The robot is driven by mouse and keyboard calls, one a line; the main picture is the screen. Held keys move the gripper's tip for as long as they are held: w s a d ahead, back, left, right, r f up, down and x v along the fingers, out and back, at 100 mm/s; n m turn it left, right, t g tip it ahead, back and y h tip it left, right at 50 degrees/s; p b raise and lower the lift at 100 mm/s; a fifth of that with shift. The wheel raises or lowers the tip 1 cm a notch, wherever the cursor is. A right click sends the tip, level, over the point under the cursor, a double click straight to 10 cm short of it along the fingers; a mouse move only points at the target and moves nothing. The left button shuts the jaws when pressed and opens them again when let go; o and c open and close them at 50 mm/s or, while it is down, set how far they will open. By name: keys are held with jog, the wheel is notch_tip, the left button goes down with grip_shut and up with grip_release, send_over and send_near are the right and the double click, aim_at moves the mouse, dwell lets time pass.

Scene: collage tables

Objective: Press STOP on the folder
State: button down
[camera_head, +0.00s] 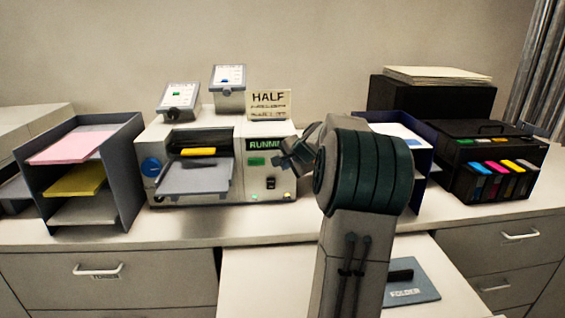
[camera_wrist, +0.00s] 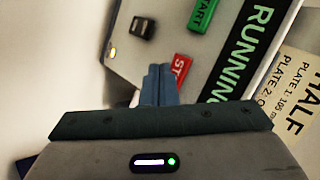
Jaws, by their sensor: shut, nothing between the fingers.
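The folder machine (camera_head: 218,190) stands on the counter, with a green-lettered display (camera_head: 262,144) that reads RUNNING in the wrist view (camera_wrist: 240,52). Its green START button (camera_head: 257,161) also shows in the wrist view (camera_wrist: 203,16). The red STOP button (camera_wrist: 182,67) is partly covered by my fingers in the wrist view; my gripper hides it in the head view. My gripper (camera_wrist: 158,70) is shut and empty, its fingertips right beside the STOP button in the picture. I cannot tell whether they touch it.
A black rocker switch (camera_wrist: 143,27) and a small yellow light (camera_wrist: 113,52) sit on the same panel. A HALF card (camera_head: 269,105) stands on top. Paper trays (camera_head: 128,165) stand left. A printer with coloured inks (camera_head: 495,178) stands right. A FOLDER-labelled plate (camera_head: 415,284) lies lower right.

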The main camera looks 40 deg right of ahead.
jog(key=shift+w, duration=0.1)
dwell(0.6)
jog(key=shift+w+d, duration=0.2)
jog(key=shift+d, duration=0.05)
jog(key=shift+w+d+p, duration=0.2)
jog(key=shift+w+p, duration=0.15)
jog(key=shift+w, duration=0.05)
dwell(0.7)
jog(key=shift+s, duration=0.1)
jog(key=shift+s+a+b, duration=0.4)
jog(key=shift+s+b, duration=0.25)
jog(key=shift+b, duration=0.25)
